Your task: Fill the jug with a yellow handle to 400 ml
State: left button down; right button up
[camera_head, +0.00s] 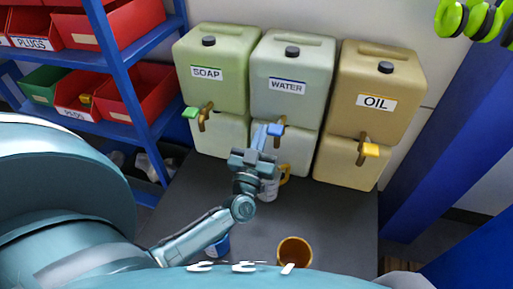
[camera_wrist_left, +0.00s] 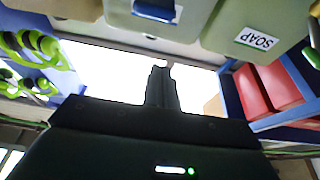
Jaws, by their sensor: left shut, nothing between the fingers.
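The jug with a yellow handle (camera_head: 269,190) stands on the dark table in front of the water container (camera_head: 290,85), below its tap. My left arm hides part of it, and its fill level cannot be read. The water tap has a blue lever (camera_head: 275,130). My left gripper (camera_head: 261,136) is shut and empty, with its fingertips close beside the lever; I cannot tell whether they touch. My right gripper is not in view.
The soap container (camera_head: 215,60) with a green tap lever stands left and the oil container (camera_head: 378,90) with a yellow lever right. An orange-brown cup (camera_head: 294,251) and a blue vessel (camera_head: 218,245) stand nearer. Blue shelving (camera_head: 122,75) holds bins at left. The table's right side is clear.

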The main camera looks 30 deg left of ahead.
aim_at(275, 130)
pick_arm(q)
jog(key=w+f, duration=0.1)
jog(key=w+f+b, duration=0.1)
jog(key=f, duration=0.1)
jog(key=shift+w+a, duration=0.35)
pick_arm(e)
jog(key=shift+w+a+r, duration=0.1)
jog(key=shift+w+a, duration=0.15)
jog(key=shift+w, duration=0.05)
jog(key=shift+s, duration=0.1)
